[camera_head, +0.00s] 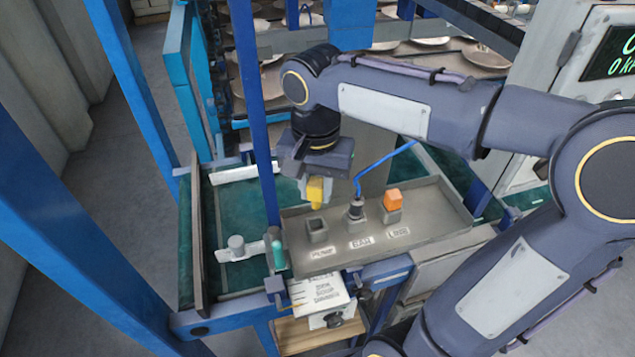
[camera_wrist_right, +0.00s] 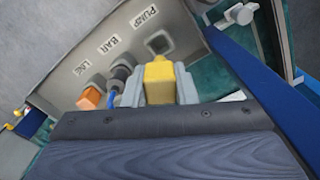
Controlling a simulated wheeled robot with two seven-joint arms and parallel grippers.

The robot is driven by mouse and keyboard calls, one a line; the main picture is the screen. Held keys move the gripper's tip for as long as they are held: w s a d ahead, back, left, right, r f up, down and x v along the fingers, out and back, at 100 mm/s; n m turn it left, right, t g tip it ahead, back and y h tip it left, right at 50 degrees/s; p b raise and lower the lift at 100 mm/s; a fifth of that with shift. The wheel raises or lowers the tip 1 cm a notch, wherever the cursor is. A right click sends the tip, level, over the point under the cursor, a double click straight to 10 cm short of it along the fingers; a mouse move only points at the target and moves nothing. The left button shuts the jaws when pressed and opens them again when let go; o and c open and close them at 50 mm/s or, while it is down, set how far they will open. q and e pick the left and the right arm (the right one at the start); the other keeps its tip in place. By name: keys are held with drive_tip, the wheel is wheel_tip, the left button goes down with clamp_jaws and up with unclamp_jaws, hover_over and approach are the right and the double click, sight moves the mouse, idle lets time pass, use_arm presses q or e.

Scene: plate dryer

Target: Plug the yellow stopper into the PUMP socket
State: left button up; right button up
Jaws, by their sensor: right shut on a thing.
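The yellow stopper (camera_head: 315,190) is held by my right gripper (camera_head: 314,188), above and just behind the PUMP socket in the head view. It also shows in the right wrist view (camera_wrist_right: 159,80), between the two grey fingers. The PUMP socket (camera_head: 318,230) is a square grey socket with an open top, at the left end of the grey tray (camera_head: 435,235). In the wrist view the socket (camera_wrist_right: 158,43) lies just beyond the stopper, apart from it. The stopper's lower end looks clear of the socket. My left gripper is not in view.
Beside it, the BAR socket (camera_head: 355,210) holds a black plug with a blue cable (camera_head: 385,163). The LINE socket (camera_head: 391,214) holds an orange stopper (camera_head: 393,199). A blue post (camera_head: 254,120) stands close left of my gripper. A teal-capped item (camera_head: 278,254) is at the tray's left edge.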

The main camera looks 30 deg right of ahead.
sight(317, 208)
drive_tip(key=shift+f+b, duration=1.6)
drive_tip(key=shift+f, duration=0.35)
drive_tip(key=shift+f+b, duration=1)
drive_tip(key=shift+f, duration=0.4)
drive_tip(key=shift+f+b, duration=0.35)
drive_tip(key=shift+f, duration=0.2)
drive_tip(key=o, duration=0.8)
drive_tip(key=shift+o, duration=1.2)
drive_tip(key=shift+f, duration=0.1)
wheel_tip(317, 208, up, 8)
drive_tip(key=shift+w+a+r+p, duration=0.15)
drive_tip(key=shift+p, duration=0.15)
